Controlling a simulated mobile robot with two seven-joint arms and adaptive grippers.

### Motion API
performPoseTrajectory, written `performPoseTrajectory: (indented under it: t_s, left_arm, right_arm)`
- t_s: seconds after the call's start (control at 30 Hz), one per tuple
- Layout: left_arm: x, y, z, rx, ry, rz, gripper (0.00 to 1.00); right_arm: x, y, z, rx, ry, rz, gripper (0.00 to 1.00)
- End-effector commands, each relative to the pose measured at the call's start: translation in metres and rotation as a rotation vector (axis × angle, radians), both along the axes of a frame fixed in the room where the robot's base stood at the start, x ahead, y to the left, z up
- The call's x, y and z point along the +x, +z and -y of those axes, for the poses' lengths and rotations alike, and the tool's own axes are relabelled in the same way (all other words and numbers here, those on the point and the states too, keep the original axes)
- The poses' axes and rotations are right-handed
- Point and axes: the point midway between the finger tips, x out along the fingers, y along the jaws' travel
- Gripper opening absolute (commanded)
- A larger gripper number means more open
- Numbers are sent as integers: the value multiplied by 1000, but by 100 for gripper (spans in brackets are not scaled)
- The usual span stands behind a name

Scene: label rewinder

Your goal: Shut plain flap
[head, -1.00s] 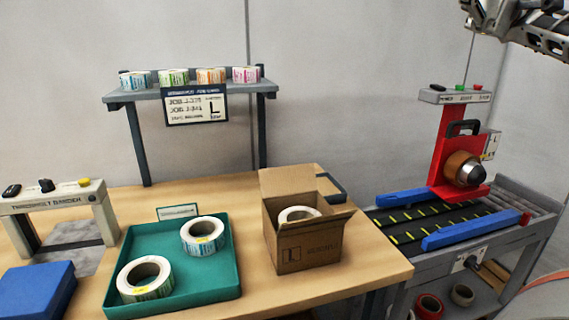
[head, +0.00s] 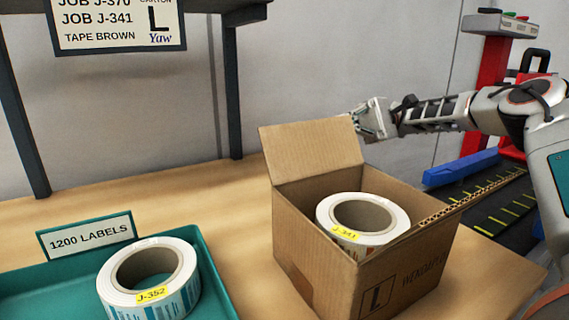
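The cardboard carton (head: 330,262) stands open on the table with a label roll (head: 362,220) tagged J-341 inside. Its back flap (head: 312,150) stands raised, leaning back, with no print on the face I see. Its right flap (head: 470,198) sticks outward and is seen nearly edge-on. I cannot tell which is the plain flap. My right gripper (head: 364,122) is at the upper right edge of the back flap, partly behind it; touch and finger opening are unclear. My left gripper is not in view.
A teal tray (head: 225,290) with a J-352 roll (head: 150,280) and a "1200 LABELS" sign (head: 87,236) lies left of the carton. A shelf sign (head: 117,24) hangs above. A conveyor (head: 500,205) with a blue rail is at the right. Bare table lies behind the carton.

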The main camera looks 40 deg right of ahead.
Motion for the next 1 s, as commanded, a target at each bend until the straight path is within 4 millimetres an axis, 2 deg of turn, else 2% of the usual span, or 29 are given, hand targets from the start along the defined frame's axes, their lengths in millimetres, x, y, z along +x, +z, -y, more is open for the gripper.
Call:
performPoseTrajectory:
  t_s: [0.03,0.17,0.37,0.67,0.8,0.87,1.0]
  left_arm:
    - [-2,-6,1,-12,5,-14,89]
    - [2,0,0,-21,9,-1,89]
    - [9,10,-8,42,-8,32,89]
    - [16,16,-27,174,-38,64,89]
    - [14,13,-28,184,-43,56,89]
    - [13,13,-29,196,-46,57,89]
    - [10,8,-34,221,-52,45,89]
  right_arm:
    - [7,-23,0,0,1,-31,0]
    - [9,-31,-2,1,1,-42,0]
    - [7,-19,-22,0,4,-30,0]
    - [8,-13,-80,-1,5,-35,0]
    - [8,-11,-103,-1,2,-35,0]
    - [-2,-1,-102,3,-1,-29,0]
    - [-15,6,-106,1,1,-32,0]
